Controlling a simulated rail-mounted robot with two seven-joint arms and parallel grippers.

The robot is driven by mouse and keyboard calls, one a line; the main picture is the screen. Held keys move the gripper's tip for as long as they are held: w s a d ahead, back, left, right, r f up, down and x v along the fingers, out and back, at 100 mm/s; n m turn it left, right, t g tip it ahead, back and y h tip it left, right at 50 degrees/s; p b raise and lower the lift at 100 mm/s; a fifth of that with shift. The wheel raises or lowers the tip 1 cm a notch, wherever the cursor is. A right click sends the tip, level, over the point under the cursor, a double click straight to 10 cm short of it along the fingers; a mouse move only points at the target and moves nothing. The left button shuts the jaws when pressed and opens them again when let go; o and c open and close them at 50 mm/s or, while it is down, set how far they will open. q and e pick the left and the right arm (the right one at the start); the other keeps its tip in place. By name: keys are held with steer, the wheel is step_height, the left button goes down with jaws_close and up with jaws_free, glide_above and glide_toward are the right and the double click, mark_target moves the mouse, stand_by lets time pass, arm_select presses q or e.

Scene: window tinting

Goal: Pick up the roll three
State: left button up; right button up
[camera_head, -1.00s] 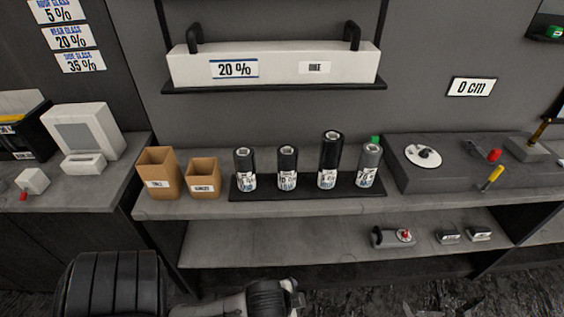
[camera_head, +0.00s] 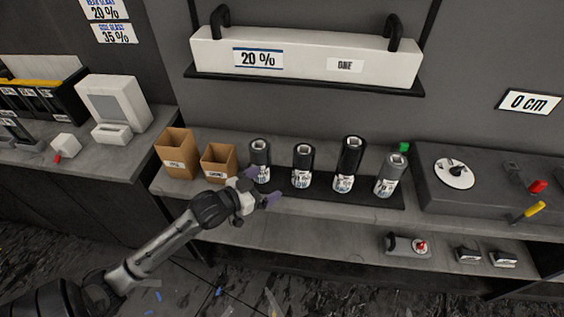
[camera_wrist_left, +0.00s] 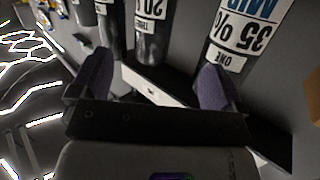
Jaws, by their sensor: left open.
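Several dark tint rolls stand upright on a black tray (camera_head: 325,195) on the shelf. In the left wrist view, a roll marked 35 % and ONE (camera_wrist_left: 238,35) is at the right. A roll marked 20 (camera_wrist_left: 150,35), with a small word that looks like THREE, is ahead between my fingertips. In the head view these appear to be the leftmost roll (camera_head: 260,152) and its neighbour (camera_head: 303,160). My left gripper (camera_head: 262,186) is open and empty, in front of the tray's left end. It also shows in the wrist view (camera_wrist_left: 155,82). My right gripper is out of view.
Two cardboard boxes (camera_head: 177,155) (camera_head: 219,164) stand left of the rolls. A grey block with a dial (camera_head: 453,174) is at the right. A white bar marked 20 % (camera_head: 305,62) is above. Small devices (camera_head: 407,246) lie on the lower shelf.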

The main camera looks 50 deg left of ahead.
mark_target(295, 159)
arm_select(q)
steer(key=w+r, duration=0.1)
steer(key=w, duration=0.2)
steer(key=w+d+r+t, duration=0.1)
steer(key=w, duration=0.2)
steer(key=w+r+t+b, duration=0.1)
steer(key=w, duration=0.2)
steer(key=shift+d+r+h, duration=0.2)
steer(key=shift+d+h, duration=0.15)
steer(key=shift+h, duration=0.05)
steer(key=w+b, duration=0.1)
steer(key=w, duration=0.3)
steer(key=shift+w+r, duration=0.1)
steer(key=shift+w, duration=0.05)
steer(key=shift+w+d+b, duration=0.15)
steer(key=shift+w+b, duration=0.15)
steer(key=shift+w, duration=0.1)
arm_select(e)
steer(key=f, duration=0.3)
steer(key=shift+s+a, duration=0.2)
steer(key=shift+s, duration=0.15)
arm_select(q)
steer(key=c, duration=1.5)
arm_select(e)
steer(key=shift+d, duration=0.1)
